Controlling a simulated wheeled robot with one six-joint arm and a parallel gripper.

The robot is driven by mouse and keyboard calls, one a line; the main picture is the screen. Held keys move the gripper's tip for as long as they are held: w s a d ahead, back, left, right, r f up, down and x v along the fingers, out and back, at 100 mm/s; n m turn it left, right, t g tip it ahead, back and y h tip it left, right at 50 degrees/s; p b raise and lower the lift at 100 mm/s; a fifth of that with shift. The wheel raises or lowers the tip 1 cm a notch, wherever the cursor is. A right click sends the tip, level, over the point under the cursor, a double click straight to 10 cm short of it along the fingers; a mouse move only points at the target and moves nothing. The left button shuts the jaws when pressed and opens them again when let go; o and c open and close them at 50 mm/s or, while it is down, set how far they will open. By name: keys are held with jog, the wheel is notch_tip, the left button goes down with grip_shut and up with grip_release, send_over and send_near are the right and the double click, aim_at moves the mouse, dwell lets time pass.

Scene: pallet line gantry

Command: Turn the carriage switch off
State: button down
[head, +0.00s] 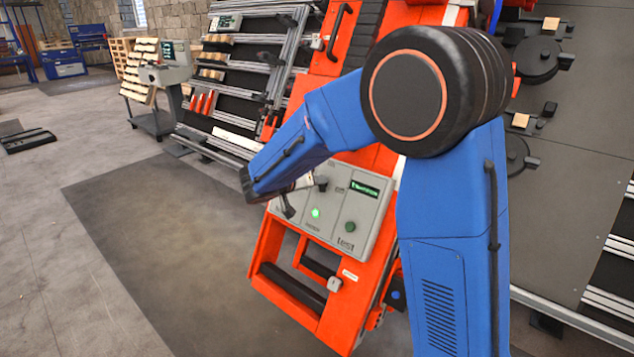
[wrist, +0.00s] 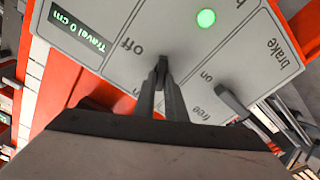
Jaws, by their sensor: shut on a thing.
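The grey control panel (head: 335,215) is on the orange carriage frame; it fills much of the wrist view (wrist: 185,45), seen upside down. My gripper (wrist: 164,75) is shut on the carriage switch, between the printed words "off" and "on". The fingers hide most of the switch, so I cannot tell its exact position. A green lamp (wrist: 206,18) glows on the panel. The display (wrist: 80,28) reads "Travel 0 cm". In the head view my arm hides part of the panel and most of my gripper.
A second grey lever (wrist: 232,102), by the words "brake" and "free", stands close to the right of my fingers in the wrist view. A green button (head: 350,227) is on the panel's lower right. Open floor (head: 150,230) lies left of the carriage.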

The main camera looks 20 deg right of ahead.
jog(key=n, duration=0.8)
jog(key=n+y, duration=0.1)
jog(key=n, duration=0.3)
jog(key=shift+w+a+f, duration=0.1)
jog(key=shift+a+f, duration=0.15)
dwell(0.4)
jog(key=c, duration=1.8)
grip_release()
jog(key=shift+a, duration=0.15)
jog(key=v, duration=1.7)
jog(key=shift+r, duration=0.2)
